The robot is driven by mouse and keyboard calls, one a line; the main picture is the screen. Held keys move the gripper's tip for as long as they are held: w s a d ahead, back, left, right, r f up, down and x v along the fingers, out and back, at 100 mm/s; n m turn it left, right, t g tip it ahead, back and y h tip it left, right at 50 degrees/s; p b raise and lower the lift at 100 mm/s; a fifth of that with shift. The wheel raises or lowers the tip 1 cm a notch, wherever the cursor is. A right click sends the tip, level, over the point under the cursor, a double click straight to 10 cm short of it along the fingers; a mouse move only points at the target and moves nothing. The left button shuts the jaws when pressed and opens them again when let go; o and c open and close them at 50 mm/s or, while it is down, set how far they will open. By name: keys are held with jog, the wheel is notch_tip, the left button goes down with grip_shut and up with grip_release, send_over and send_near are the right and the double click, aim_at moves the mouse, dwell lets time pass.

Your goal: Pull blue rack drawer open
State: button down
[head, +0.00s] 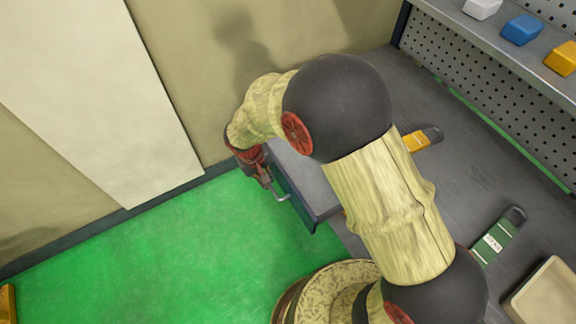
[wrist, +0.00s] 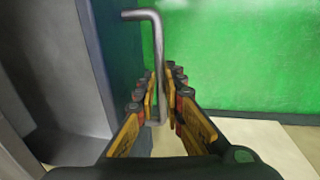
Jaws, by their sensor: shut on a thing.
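The blue drawer front (head: 291,197) shows beside my gripper in the head view, below a grey box-like part (head: 308,182). In the wrist view the dark blue front (wrist: 118,45) stands left of the fingers. A bent grey metal handle (wrist: 158,50) sticks out from it, and its bar runs down between my fingers. The handle also shows in the head view (head: 282,197). My gripper (wrist: 161,108) is shut on the handle; it is also in the head view (head: 266,182). My arm hides part of the rack, and I cannot tell how far the drawer is out.
A grey bench (head: 465,160) lies to the right with a yellow-orange tool (head: 416,142), a green tool (head: 493,243) and a beige tray (head: 548,294). A shelf with coloured blocks (head: 521,29) is behind. Green floor (head: 170,255) is clear at left. A beige wall (head: 205,90) stands behind.

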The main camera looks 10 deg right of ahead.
jog(key=s+a, duration=0.2)
jog(key=a, duration=0.4)
jog(key=shift+s, duration=0.15)
jog(key=shift+r, duration=0.1)
jog(key=c, duration=1.9)
grip_release()
jog(key=shift+d, duration=0.1)
jog(key=r, duration=0.4)
jog(key=a+r, duration=0.1)
jog(key=r, duration=0.2)
jog(key=s+a+r, duration=0.1)
jog(key=r, duration=0.3)
jog(key=shift+r, duration=0.35)
jog(key=shift+w, duration=0.1)
